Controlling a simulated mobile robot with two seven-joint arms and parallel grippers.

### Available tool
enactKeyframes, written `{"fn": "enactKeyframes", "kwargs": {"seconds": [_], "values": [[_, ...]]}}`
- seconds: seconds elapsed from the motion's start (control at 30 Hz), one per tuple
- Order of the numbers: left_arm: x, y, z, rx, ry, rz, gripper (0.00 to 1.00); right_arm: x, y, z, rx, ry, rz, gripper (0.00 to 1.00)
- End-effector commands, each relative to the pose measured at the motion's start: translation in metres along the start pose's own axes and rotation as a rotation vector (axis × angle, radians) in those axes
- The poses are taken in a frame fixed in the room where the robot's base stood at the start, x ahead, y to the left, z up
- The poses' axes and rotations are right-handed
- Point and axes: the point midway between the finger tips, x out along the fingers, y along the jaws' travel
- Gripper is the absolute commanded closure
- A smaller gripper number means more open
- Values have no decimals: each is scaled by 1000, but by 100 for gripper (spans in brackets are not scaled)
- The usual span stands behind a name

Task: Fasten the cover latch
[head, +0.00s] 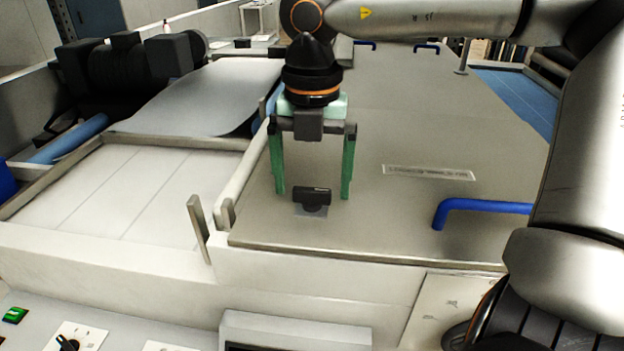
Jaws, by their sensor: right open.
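The cover latch (313,195) is a small black handle on a light plate. It sits near the front left corner of the flat grey cover (400,220). My right gripper (312,194) points down over the latch with its two green fingers spread wide, one on each side of it. The fingers look apart from the latch, and nothing is held between them. I cannot tell whether the fingertips touch the cover. My left gripper is not in view.
A blue handle (480,207) stands up from the cover to the right. A thin upright metal tab (199,228) is at the cover's front left. A control panel (60,325) lies at the front left. A white bed (125,190) and black rollers (125,65) are at left.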

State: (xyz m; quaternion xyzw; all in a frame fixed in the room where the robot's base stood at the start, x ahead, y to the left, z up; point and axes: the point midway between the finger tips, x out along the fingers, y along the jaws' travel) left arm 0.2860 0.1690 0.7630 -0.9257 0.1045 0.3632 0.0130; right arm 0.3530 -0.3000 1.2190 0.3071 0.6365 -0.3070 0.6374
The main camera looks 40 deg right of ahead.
Motion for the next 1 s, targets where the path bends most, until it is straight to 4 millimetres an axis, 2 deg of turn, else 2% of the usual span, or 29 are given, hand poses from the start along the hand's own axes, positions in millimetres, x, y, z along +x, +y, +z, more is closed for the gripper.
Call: {"fn": "enactKeyframes", "kwargs": {"seconds": [0.13,0.4,1.0], "values": [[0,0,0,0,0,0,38,7,0,0,0,1,0,0],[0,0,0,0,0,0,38,8,0,0,0,0,1,2],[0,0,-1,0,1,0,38,7,0,0,0,0,0,70]]}}
